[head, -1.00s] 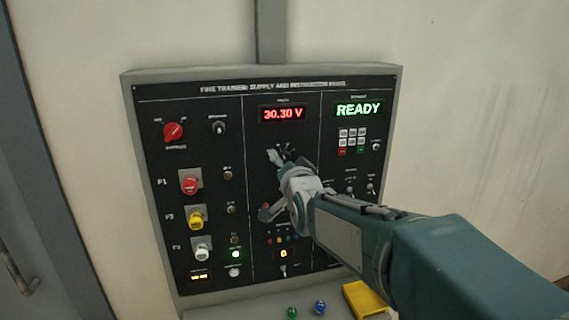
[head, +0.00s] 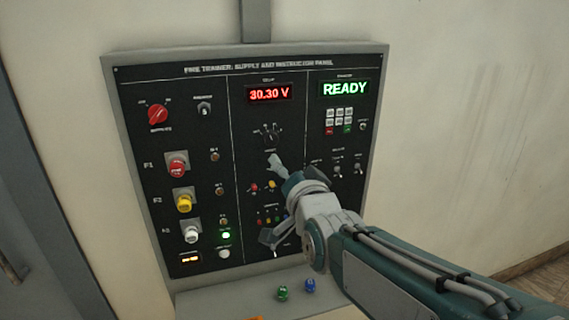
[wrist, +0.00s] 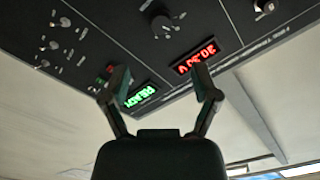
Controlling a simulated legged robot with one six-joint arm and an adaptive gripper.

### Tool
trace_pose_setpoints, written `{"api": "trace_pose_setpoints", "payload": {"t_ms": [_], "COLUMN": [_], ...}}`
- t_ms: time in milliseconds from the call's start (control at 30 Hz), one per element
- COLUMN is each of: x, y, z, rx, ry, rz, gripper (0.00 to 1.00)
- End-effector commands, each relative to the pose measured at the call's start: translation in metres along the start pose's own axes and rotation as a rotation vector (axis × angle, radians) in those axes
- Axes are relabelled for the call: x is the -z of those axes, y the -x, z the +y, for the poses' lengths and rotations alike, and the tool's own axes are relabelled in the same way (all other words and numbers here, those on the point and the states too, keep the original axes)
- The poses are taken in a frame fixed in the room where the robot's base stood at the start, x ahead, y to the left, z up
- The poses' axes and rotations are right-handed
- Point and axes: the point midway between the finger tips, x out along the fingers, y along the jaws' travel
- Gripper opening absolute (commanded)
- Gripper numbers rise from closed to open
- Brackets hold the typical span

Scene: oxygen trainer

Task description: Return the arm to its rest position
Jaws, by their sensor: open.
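My gripper (head: 273,202) is open and empty in front of the middle of the black trainer panel (head: 290,87). Its two fingers stand apart in the head view, one above the other. In the wrist view the open gripper (wrist: 161,78) has its fingers spread, with the panel (wrist: 100,20) upside down beyond them. My arm reaches in from the lower right. It hides part of the panel's lower right. I see no object between the fingers, and I cannot tell whether a fingertip touches the panel.
The display reads 30.30 V (head: 270,94); another reads READY (head: 345,89). Red (head: 176,165), yellow (head: 184,202) and white (head: 192,234) knobs line the left. A green (head: 283,293) and a blue (head: 310,286) small object rest on the ledge (head: 235,300). Bare wall is at right.

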Motion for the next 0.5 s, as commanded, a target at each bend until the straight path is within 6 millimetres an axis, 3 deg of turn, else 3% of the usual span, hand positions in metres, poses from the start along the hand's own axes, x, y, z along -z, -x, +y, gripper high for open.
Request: {"api": "trace_pose_setpoints", "payload": {"t_ms": [333,500], "x": [0.000,-0.006], "y": [0.004,0.036], "z": [0.005,0.040], "rx": [-0.020,-0.163], "ry": [0.017,0.132], "rz": [-0.016,-0.144], "gripper": [0.78,0.78]}}
